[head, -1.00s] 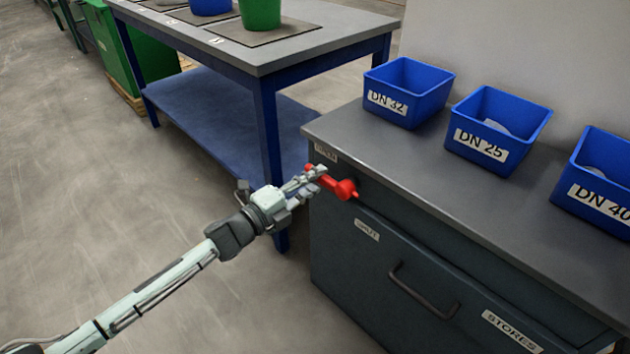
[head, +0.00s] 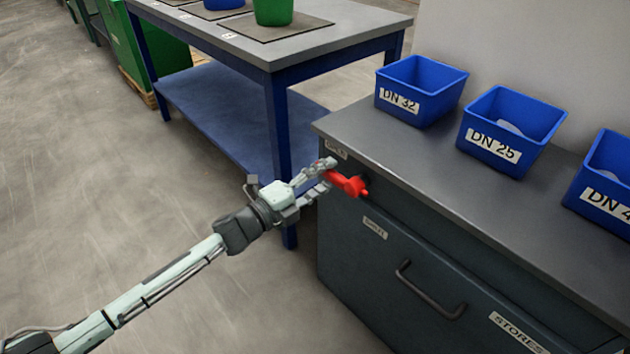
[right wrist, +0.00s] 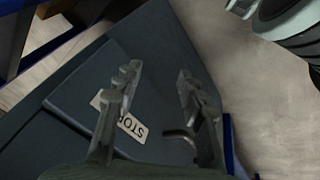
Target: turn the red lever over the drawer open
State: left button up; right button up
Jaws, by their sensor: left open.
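The red lever (head: 346,184) sits on the upper left of the dark drawer cabinet's front (head: 385,270) in the head view, its free end pointing left. My left gripper (head: 327,176) is at the lever's free end, with its fingers apart. One finger is above the lever and one below it. I cannot tell whether either finger touches it. The drawer handle (head: 430,291) is lower on the front, and the drawer looks closed. My right gripper (right wrist: 158,82) shows in the right wrist view with its fingers apart and nothing between them, over the cabinet front.
Blue bins labelled DN 32 (head: 421,91), DN 25 (head: 511,132) and DN 40 (head: 602,185) stand on the cabinet top (head: 420,160). A blue-legged table (head: 340,30) with a lower shelf stands behind the left gripper. The floor at left is clear.

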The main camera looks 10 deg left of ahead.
pick_arm(q)
jog(key=v, duration=1.2)
pick_arm(e)
jog(key=shift+s, duration=0.1)
pick_arm(q)
jog(key=s+a+f+n+g+y+p, duration=0.2)
jog(key=a+f+n+y, duration=0.7)
jog(key=n, duration=0.5)
jog(key=s+f+n+g+y+p, duration=0.1)
jog(key=s+f+n+g, duration=0.3)
jog(key=s, duration=0.6)
jog(key=s+f+n+g+y, duration=0.2)
jog(key=s+f+n+g, duration=0.3)
jog(key=s, duration=0.4)
jog(key=shift+s+a+f+n+g+p, duration=0.25)
jog(key=shift+s+n+g+p, duration=0.05)
jog(key=shift+s+n+p, duration=0.1)
pick_arm(e)
jog(key=a+x, duration=0.1)
jog(key=x, duration=0.7)
jog(key=shift+s+a+f+g+y, duration=0.3)
jog(key=shift+s+a+f, duration=0.05)
jog(key=shift+f, duration=0.2)
pick_arm(q)
jog(key=shift+c, duration=0.5)
